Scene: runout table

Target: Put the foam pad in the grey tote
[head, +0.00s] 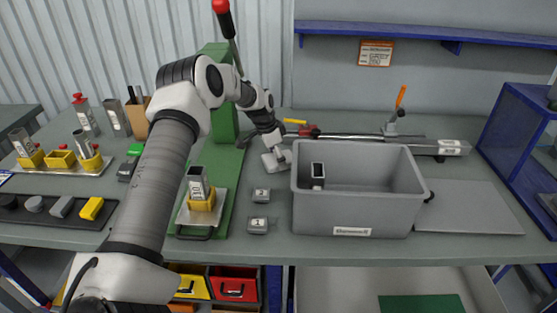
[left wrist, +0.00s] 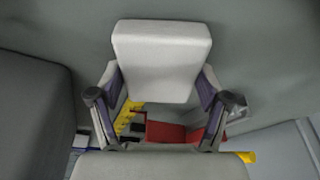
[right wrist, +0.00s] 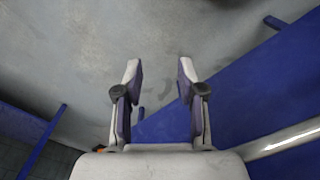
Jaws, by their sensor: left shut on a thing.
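The foam pad (left wrist: 163,55) looks like a pale grey block with rounded edges. My left gripper (left wrist: 160,90) is shut on it, one finger at each side. In the head view the left gripper (head: 275,150) is just left of the grey tote's far left corner, with the pad (head: 270,162) outside the tote, low by the table. The gap below the pad is unclear. The grey tote (head: 350,218) is open-topped, with a pale label on its front. My right gripper (right wrist: 159,75) is open and empty, and is out of the head view.
A dark and white item (head: 318,175) is inside the tote at the left. Two small numbered blocks (head: 258,225) lie left of the tote. A green stand (head: 222,150) with a red-knobbed lever rises behind my arm. A flat grey plate (head: 470,207) lies right of the tote.

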